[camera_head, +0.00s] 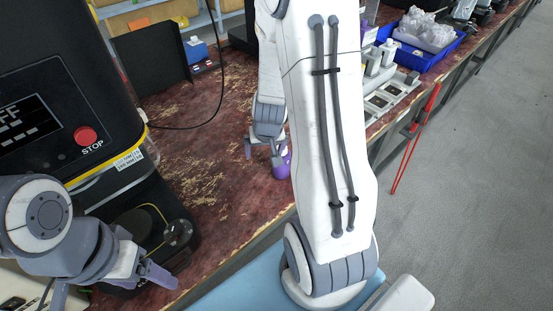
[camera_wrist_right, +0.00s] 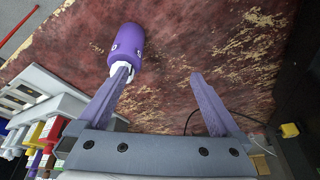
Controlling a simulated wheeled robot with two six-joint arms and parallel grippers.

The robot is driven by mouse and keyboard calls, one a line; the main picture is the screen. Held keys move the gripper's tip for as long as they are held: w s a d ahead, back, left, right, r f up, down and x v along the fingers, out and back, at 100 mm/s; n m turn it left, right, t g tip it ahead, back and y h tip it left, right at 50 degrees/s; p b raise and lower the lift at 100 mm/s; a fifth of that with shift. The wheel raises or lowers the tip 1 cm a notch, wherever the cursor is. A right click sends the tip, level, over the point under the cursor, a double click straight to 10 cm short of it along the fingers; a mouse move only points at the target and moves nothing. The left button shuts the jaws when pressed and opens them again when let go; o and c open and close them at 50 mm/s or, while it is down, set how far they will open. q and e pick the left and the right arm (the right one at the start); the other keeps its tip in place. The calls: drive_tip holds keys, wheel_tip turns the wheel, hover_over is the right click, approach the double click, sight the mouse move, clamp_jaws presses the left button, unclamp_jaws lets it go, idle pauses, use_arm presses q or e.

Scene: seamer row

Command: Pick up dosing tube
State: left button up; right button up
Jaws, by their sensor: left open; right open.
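A purple tube with a white tip, likely the dosing tube (camera_wrist_right: 126,43), is on the worn red tabletop in the right wrist view. In the head view it shows as a small purple shape (camera_head: 282,166), partly covered by my right arm. My right gripper (camera_wrist_right: 162,76) is open and empty. Its left finger overlaps the tube's white tip in the wrist view; I cannot tell whether they touch. The gap between the fingers shows bare tabletop. My left gripper (camera_head: 110,284) is open at the lower left of the head view, beside the black machine, away from the tube.
A black machine (camera_head: 62,115) with a red stop button stands at the left. A blue tray (camera_head: 428,45) with plastic bags and a white rack (camera_head: 385,95) are on the right. A red-handled tool (camera_head: 416,138) is at the table's right edge. Bare tabletop (camera_head: 205,165) lies between.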

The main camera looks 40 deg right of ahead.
drive_tip(key=shift+m+h, duration=0.4)
drive_tip(key=shift+m, duration=0.2)
drive_tip(key=d+f+b, duration=0.2)
drive_tip(key=d+f, duration=0.3)
drive_tip(key=f, duration=0.1)
drive_tip(key=shift+w+d, duration=0.15)
drive_tip(key=shift+d, duration=0.25)
drive_tip(key=shift+d+b+x, duration=0.2)
drive_tip(key=shift+b+x, duration=0.15)
drive_tip(key=shift+x, duration=1.1)
drive_tip(key=shift+d+b+x, duration=0.15)
drive_tip(key=shift+b+x, duration=0.2)
drive_tip(key=shift+x, duration=1.05)
drive_tip(key=shift+r, duration=0.1)
drive_tip(key=c, duration=1.5)
drive_tip(key=shift+r, duration=0.1)
